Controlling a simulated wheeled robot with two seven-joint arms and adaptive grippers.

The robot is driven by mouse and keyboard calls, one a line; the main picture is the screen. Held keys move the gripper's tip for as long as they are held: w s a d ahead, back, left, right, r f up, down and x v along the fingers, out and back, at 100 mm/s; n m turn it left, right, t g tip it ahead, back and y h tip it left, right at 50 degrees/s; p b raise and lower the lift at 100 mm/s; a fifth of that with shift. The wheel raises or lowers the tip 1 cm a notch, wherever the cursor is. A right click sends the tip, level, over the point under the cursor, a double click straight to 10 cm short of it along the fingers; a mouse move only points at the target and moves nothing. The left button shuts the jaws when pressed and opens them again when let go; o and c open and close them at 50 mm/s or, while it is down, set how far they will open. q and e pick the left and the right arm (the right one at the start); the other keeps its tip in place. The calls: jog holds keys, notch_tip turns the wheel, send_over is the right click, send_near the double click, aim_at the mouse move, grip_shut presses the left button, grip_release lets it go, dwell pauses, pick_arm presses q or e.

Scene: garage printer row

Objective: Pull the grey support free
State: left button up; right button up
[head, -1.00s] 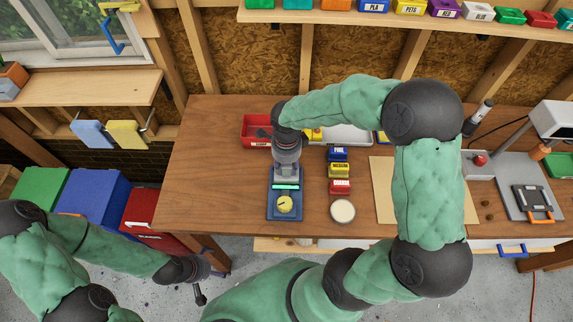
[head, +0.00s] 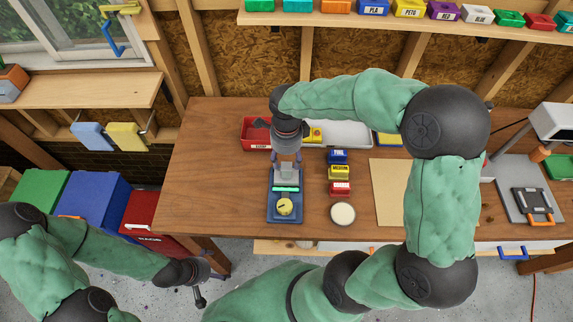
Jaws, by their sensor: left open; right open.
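The grey support (head: 286,174) looks like a light grey block at the far end of a blue fixture (head: 272,211) on the bench. A green strip and a round yellow piece (head: 284,207) sit nearer on the same fixture. My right gripper (head: 286,160) is open, pointing down, with its fingers spread just at the far side of the grey support. I cannot tell whether they touch it. My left gripper (head: 201,300) is open and empty, low over the floor in front of the bench, far from the fixture.
Blue, yellow and red small blocks (head: 340,172) stand in a column right of the fixture, with a round white-topped item (head: 343,214) nearer. A red bin (head: 254,133) lies behind. The wooden bench (head: 215,165) is clear left of the fixture.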

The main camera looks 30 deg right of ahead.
aim_at(286, 166)
notch_tip(286, 166, up, 5)
jog(key=p, duration=0.3)
jog(key=shift+r, duration=0.2)
jog(key=shift+f+p, duration=0.3)
jog(key=shift+p, duration=0.15)
jog(key=shift+f, duration=0.25)
jog(key=shift+f+b, duration=3.2)
jog(key=shift+f, duration=2.25)
jog(key=shift+c, duration=0.3)
grip_shut()
jog(key=shift+o, duration=0.3)
grip_release()
